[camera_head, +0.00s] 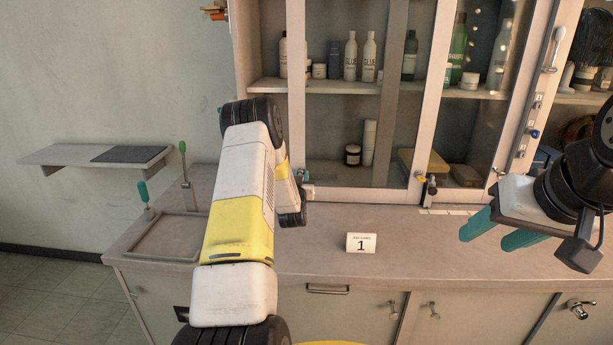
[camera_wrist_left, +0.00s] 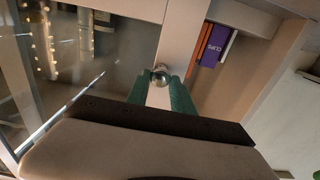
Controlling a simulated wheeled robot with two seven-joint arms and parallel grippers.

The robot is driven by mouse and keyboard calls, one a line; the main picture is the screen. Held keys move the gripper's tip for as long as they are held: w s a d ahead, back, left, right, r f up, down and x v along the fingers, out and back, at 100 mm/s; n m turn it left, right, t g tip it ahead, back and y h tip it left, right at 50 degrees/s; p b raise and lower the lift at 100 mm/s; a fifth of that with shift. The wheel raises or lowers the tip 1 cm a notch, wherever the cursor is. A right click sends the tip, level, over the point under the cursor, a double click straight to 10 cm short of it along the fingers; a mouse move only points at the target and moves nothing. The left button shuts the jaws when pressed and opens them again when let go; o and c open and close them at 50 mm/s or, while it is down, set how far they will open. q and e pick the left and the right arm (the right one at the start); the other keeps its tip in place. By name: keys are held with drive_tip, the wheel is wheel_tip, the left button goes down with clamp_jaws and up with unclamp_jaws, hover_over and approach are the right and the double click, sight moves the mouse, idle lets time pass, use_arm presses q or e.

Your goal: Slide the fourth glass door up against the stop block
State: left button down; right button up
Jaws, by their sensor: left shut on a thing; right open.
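In the left wrist view my left gripper (camera_wrist_left: 160,92) is shut on a round metal knob (camera_wrist_left: 161,74) on a pale door stile (camera_wrist_left: 177,35). Glass (camera_wrist_left: 125,50) lies to the left of this stile. In the head view my own left arm hides most of the gripper and its hold, at the foot of the cabinet's left stile (camera_head: 297,95). Several glass doors front the cabinet; I cannot tell which counts as the fourth. I cannot pick out the stop block for sure. My right gripper (camera_head: 491,236) is open and empty above the counter at the right.
A placard reading 1 (camera_head: 361,244) stands on the counter (camera_head: 420,262). Bottles (camera_head: 369,57) stand on the shelves behind glass. A tray (camera_head: 168,240) and green-handled tools (camera_head: 185,165) are at the counter's left end. Books (camera_wrist_left: 214,48) show right of the stile. The counter's middle is mostly clear.

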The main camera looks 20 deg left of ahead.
use_arm(q)
drive_tip(key=shift+w+d, duration=0.1)
drive_tip(key=shift+d, duration=0.35)
drive_tip(key=c, duration=1.1)
unclamp_jaws()
drive_tip(key=v, duration=0.7)
drive_tip(key=shift+s, duration=0.4)
